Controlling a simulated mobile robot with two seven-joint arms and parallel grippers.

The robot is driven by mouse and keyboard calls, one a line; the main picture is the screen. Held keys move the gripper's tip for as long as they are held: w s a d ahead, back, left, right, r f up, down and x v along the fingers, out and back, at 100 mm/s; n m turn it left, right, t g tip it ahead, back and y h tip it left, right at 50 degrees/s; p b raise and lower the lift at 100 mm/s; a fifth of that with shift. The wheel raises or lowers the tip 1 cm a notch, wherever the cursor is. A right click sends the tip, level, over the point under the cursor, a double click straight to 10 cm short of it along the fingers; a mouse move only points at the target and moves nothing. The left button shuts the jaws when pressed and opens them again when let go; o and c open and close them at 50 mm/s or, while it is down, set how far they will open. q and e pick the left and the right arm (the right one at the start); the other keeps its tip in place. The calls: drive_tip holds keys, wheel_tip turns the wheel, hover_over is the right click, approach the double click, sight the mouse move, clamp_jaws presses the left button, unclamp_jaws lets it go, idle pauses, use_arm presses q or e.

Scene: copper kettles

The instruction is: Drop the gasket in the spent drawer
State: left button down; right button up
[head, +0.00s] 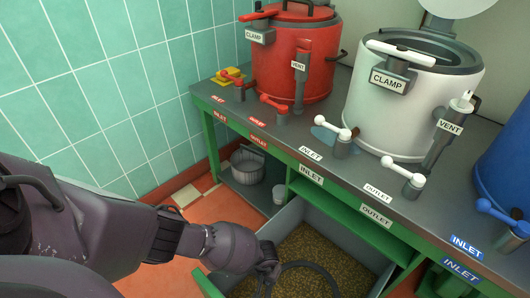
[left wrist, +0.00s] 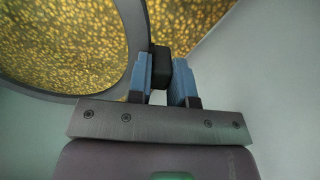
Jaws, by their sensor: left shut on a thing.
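My left gripper (head: 268,272) reaches down over an open drawer (head: 287,218) under the bench. It is shut on the gasket (head: 318,264), a large dark ring. In the left wrist view the blue fingers (left wrist: 163,66) pinch a black tab, and the ring's grey band (left wrist: 139,22) curves to the left. The ring is over the drawer, with brown-gold speckled grain (head: 325,247) below it. I cannot tell how high it is above the grain. No label shows on the drawer. My right gripper is not in view.
The bench (head: 240,120) carries a red kettle (head: 290,60), a white kettle (head: 400,110) and part of a blue kettle (head: 510,160). Valve levers stand along its front. Orange floor lies left of the drawer.

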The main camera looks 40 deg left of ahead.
use_arm(q)
drive_tip(key=shift+f, duration=0.15)
drive_tip(key=c, duration=0.9)
unclamp_jaws()
drive_tip(key=shift+c, duration=0.2)
drive_tip(key=shift+r, duration=0.2)
drive_tip(key=r+p, duration=0.1)
drive_tip(key=r, duration=0.2)
drive_tip(key=r+p, duration=0.2)
drive_tip(key=r, duration=0.1)
drive_tip(key=r+p, duration=0.2)
drive_tip(key=r, duration=0.1)
drive_tip(key=shift+w+r, duration=0.2)
drive_tip(key=shift+w, duration=0.05)
drive_tip(key=shift+s+r, duration=0.25)
drive_tip(key=shift+r, duration=0.3)
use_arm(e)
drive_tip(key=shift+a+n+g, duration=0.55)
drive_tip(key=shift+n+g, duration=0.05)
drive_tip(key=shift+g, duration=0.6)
